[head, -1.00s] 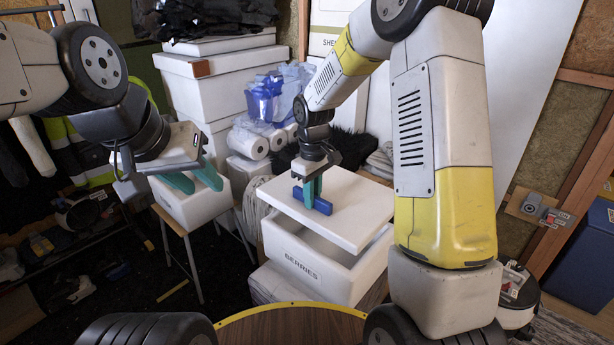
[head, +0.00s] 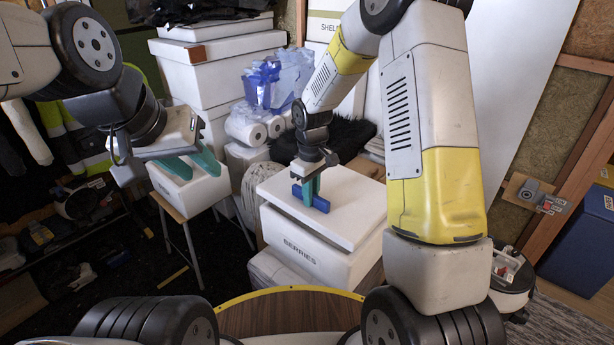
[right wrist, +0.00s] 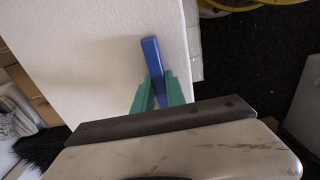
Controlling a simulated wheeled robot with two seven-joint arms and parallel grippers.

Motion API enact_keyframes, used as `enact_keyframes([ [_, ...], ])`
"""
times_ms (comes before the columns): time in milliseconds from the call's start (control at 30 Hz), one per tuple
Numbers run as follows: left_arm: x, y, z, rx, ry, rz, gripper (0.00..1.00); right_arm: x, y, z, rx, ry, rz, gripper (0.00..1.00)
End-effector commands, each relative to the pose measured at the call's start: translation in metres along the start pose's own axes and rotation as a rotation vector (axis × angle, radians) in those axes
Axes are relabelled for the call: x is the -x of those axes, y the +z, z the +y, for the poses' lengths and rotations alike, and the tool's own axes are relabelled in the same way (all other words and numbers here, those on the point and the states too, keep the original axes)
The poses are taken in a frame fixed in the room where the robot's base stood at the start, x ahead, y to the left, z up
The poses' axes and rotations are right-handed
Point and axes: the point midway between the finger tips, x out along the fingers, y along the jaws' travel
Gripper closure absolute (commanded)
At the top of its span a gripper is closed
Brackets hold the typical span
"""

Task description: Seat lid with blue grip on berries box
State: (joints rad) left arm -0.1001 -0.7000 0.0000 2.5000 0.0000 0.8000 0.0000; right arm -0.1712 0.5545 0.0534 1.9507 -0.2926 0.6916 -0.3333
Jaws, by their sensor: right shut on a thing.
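The white lid (head: 345,213) lies over the top of the white berries box (head: 322,262), which reads BERRIES on its front. My right gripper (head: 311,195) is shut on the lid's blue grip (head: 320,203). In the right wrist view its green fingers (right wrist: 158,92) stand either side of the blue grip (right wrist: 152,58) on the white lid (right wrist: 95,50). My left gripper (head: 200,166) is empty, at the left, its green fingers apart, in front of a smaller white box.
The small white box (head: 190,194) stands on a stool at the left. Stacked white boxes (head: 222,80) and white rolls (head: 248,131) stand behind. A round wooden top (head: 285,312) with a yellow rim is in front. A blue bin (head: 585,240) is at the far right.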

Motion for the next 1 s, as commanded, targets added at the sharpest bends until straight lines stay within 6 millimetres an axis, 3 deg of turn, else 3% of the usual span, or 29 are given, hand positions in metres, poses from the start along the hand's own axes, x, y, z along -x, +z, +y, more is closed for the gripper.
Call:
enact_keyframes([
  [500, 0.000, 0.000, 0.000, 0.000, 0.000, 0.000, 0.64, -0.037, 0.001, 0.000, 0.001, -0.001, -0.002, 1.00],
  [967, 0.000, 0.000, 0.000, 0.000, 0.000, 0.000, 0.64, -0.043, 0.000, 0.000, 0.000, 0.000, 0.000, 1.00],
  [1000, 0.000, 0.000, 0.000, 0.000, 0.000, 0.000, 0.64, -0.043, 0.000, 0.000, 0.000, 0.000, 0.000, 0.80],
])
